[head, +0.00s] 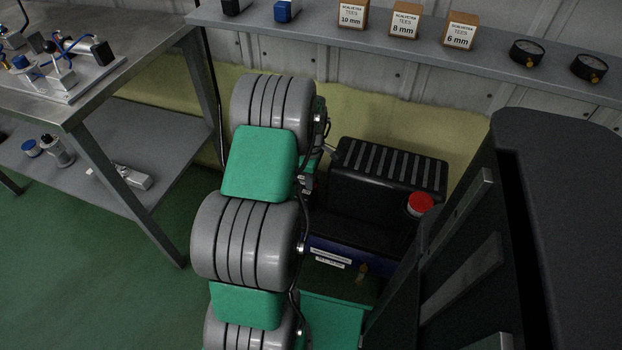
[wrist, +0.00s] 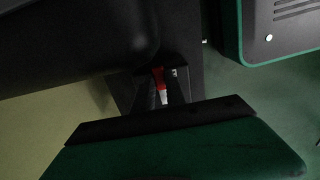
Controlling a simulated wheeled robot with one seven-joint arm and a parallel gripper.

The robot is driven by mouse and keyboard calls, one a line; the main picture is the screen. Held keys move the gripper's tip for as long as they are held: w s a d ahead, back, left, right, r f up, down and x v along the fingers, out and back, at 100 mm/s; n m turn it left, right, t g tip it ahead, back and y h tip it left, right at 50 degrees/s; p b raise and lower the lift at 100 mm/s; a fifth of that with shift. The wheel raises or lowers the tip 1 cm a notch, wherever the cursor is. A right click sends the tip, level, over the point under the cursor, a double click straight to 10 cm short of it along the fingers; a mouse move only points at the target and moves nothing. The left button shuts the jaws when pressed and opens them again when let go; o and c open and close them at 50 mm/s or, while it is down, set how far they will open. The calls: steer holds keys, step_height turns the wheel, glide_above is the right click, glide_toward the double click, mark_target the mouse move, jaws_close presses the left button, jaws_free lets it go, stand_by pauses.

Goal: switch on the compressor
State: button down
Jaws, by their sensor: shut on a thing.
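The compressor (head: 385,180) stands on the floor at the centre right in the head view, with a black ribbed cover and a blue lower part. A red knob (head: 420,204) sits on its right side, with nothing over it. My grey and green arm hides its left end. In the wrist view, the black cover (wrist: 75,35) fills the upper left. A small red and white part (wrist: 159,78) shows at a dark block beside the cover. My gripper (wrist: 163,95) is at this part and looks shut on it. The fingertips are dark and hard to make out.
A metal workbench (head: 90,85) with a lower shelf stands at the left. A wall shelf (head: 330,30) carries small boxes and gauges above the compressor. Green floor (head: 90,270) is clear at lower left. The wall is close behind the compressor.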

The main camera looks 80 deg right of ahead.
steer(key=c, duration=1.4)
jaws_free()
steer(key=shift+o, duration=0.2)
step_height(320, 180, up, 8)
steer(key=shift+f+p, duration=0.1)
steer(key=shift+p, duration=0.75)
